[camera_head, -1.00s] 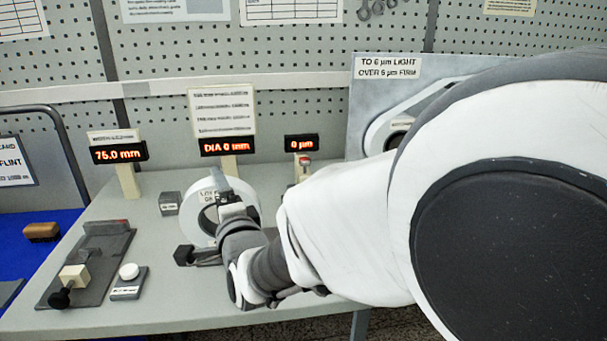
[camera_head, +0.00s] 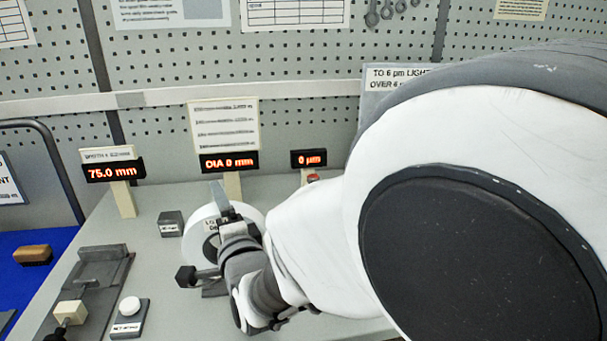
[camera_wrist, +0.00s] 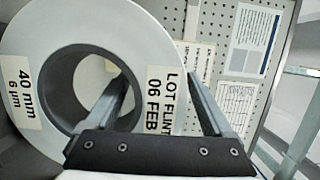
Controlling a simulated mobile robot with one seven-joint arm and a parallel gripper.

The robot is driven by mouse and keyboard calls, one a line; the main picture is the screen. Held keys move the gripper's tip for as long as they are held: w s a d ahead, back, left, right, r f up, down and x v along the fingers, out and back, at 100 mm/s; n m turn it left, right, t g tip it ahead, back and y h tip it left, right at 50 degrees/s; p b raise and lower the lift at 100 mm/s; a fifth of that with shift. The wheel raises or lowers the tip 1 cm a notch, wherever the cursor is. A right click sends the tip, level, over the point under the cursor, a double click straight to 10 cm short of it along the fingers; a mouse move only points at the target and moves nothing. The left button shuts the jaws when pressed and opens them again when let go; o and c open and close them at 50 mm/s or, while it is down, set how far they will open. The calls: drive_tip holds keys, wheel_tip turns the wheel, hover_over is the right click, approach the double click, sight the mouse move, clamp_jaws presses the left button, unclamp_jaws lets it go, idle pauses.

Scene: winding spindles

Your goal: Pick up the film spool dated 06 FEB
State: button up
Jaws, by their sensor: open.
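The white film spool (camera_wrist: 50,45) fills the left of the wrist view, with its round hole facing me. Its labels read "LOT FLINT 06 FEB" and "40 mm 6 µm". My gripper (camera_wrist: 157,78) is open at its rim. The left finger reaches across the hole and the right finger is beyond the outer edge, with the date label between them. I cannot tell whether either finger touches. In the head view the spool (camera_head: 197,238) stands upright on the bench, partly hidden behind my gripper (camera_head: 226,200).
A small dark block (camera_head: 171,224) is left of the spool. A grey fixture (camera_head: 95,280) and a white button (camera_head: 130,306) are at front left.

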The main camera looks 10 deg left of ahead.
drive_tip(key=shift+w+a, duration=0.2)
drive_tip(key=shift+w, duration=0.05)
clamp_jaws()
idle(0.5)
drive_tip(key=shift+r, duration=0.1)
